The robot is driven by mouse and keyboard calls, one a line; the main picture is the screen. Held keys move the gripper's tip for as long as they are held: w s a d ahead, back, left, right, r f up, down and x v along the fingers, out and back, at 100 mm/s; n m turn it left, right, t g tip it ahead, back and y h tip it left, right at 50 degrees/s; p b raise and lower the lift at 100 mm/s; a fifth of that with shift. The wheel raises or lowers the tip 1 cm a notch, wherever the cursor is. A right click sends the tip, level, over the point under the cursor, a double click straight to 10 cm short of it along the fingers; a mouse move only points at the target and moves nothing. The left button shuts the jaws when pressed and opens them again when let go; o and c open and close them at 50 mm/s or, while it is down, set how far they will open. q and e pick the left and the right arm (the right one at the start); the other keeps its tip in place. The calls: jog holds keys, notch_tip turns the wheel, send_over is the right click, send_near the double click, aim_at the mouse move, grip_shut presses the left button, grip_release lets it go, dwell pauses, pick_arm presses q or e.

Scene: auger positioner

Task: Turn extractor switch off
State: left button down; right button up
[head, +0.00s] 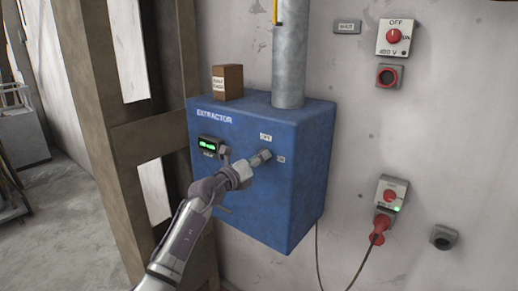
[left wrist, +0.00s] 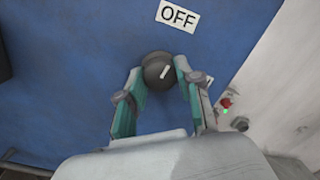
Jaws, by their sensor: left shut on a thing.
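The blue extractor box (head: 225,135) hangs on the wall in the head view, with the word EXTRACTOR at its upper left. Its dark round switch knob (left wrist: 157,70) shows in the left wrist view, with a white mark slanting up to the right. The OFF label (left wrist: 178,14) sits above the knob. An ON label is mostly hidden behind a finger at the right. My left gripper (head: 260,158) reaches the box front; in the left wrist view its fingers (left wrist: 158,82) are shut around the knob, one on each side. My right gripper is not in view.
A green-lit display (head: 208,146) is on the box's left. A small brown box (head: 227,82) and a grey pipe (head: 289,55) stand on top. A red plug (head: 380,228) with a cable sits in a wall socket at right, below a green light. A wooden post (head: 105,130) stands left.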

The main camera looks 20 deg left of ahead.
pick_arm(q)
jog(key=shift+n+p, duration=0.8)
jog(key=shift+n, duration=0.2)
jog(key=c, duration=0.8)
grip_release()
jog(key=shift+o, duration=0.2)
jog(key=shift+s, duration=0.1)
jog(key=v, duration=1.1)
jog(key=shift+s+a, duration=0.15)
jog(key=shift+s, duration=0.25)
